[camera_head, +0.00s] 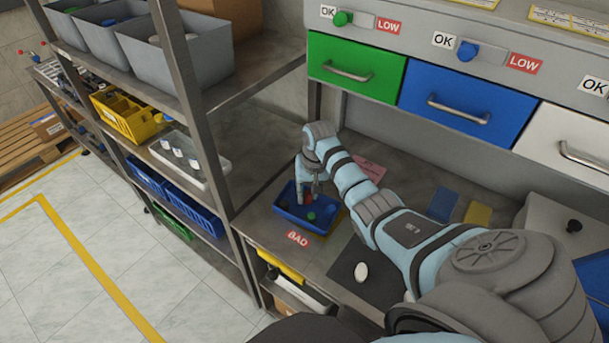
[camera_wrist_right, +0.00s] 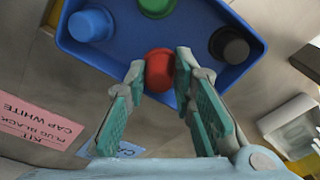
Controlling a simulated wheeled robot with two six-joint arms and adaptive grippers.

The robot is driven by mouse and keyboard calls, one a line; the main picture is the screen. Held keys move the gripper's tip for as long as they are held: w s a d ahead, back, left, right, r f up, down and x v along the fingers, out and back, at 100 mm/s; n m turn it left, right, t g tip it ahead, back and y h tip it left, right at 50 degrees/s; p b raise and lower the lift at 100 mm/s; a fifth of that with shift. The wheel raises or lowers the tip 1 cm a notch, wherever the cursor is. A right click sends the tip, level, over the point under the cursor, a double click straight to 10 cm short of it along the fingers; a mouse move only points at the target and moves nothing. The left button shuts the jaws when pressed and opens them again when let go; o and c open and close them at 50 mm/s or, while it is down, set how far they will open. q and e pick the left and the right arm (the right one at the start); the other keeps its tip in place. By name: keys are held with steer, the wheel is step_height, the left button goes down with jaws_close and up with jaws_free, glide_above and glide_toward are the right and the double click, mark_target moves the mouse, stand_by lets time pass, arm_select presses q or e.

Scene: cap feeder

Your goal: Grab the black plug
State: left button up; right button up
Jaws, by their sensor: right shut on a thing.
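The black plug (camera_wrist_right: 232,45) stands at the right side of the blue tray (camera_wrist_right: 125,63) in the right wrist view. In the head view a dark piece at the left of the tray (camera_head: 292,221) looks like it. My right gripper (camera_wrist_right: 160,72) is shut on a red plug (camera_wrist_right: 159,70) at the tray's near edge in the wrist view, apart from the black plug. In the head view my right gripper (camera_head: 306,197) reaches down into the tray with the red plug (camera_head: 307,198) at its fingertips. My left gripper is not in view.
A blue plug (camera_wrist_right: 90,25) and a green plug (camera_wrist_right: 157,6) share the tray. A red BAD label (camera_head: 298,238) lies in front of it. A metal shelf post (camera_head: 215,165) stands to the left. A white oval piece (camera_head: 361,272) lies on a dark mat.

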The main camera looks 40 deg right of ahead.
step_height(320, 180, down, 2)
steer(key=shift+w+f+b, duration=0.15)
steer(key=shift+b, duration=0.2)
steer(key=shift+r+p, duration=0.3)
steer(key=shift+r, duration=0.05)
jaws_close()
steer(key=o, duration=0.8)
jaws_free()
steer(key=shift+f, duration=0.1)
steer(key=shift+c, duration=0.2)
